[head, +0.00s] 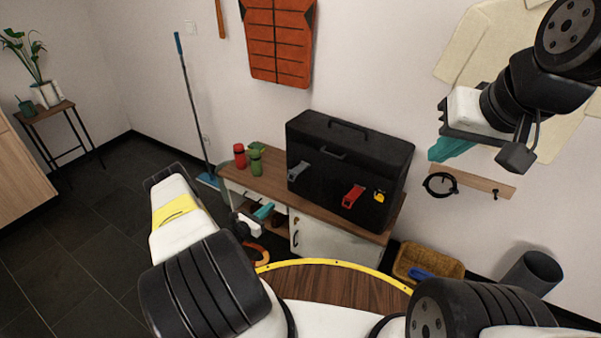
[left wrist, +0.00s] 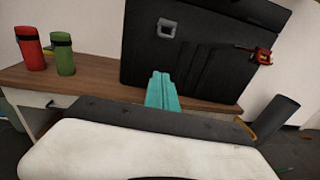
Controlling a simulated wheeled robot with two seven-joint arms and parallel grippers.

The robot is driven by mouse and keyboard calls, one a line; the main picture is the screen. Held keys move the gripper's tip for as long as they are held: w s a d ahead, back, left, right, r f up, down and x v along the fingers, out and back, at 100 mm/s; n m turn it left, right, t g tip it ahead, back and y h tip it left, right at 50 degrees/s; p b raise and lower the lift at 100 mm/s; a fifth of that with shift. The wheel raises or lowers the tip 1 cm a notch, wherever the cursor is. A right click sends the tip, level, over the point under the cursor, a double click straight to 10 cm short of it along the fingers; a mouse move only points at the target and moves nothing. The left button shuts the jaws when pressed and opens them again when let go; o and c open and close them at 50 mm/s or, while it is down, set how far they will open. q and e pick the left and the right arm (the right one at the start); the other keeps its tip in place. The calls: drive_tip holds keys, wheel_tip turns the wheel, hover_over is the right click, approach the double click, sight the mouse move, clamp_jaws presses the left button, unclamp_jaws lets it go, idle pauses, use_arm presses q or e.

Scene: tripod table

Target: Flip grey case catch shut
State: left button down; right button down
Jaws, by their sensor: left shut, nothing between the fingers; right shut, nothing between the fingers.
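The black case (head: 335,190) stands upright on the wooden top of a low cabinet. Its grey catch (head: 299,170) is on the left of the front face and seems to stick out from it; in the left wrist view the grey catch (left wrist: 167,28) looks like a square frame. A red catch (head: 353,195) sits to its right. My left gripper (head: 264,211) is shut and empty, its teal fingers in front of and below the grey catch, apart from it. The fingers also show in the left wrist view (left wrist: 161,90). My right gripper (head: 450,149) is shut and empty, raised at the right near the wall.
A red bottle (head: 240,157) and a green bottle (head: 256,162) stand left of the case on the cabinet top (head: 272,184). A yellow item (head: 380,196) is on the case front at the right. A yellow-rimmed round table (head: 335,285) is near me.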

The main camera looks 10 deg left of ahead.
use_arm(q)
drive_tip(key=shift+f, duration=0.2)
drive_tip(key=w+d+r, duration=0.3)
drive_tip(key=w+d, duration=0.1)
drive_tip(key=w, duration=0.6)
drive_tip(key=shift+d+r, duration=0.3)
drive_tip(key=shift+d, duration=0.1)
drive_tip(key=shift+a+r, duration=0.1)
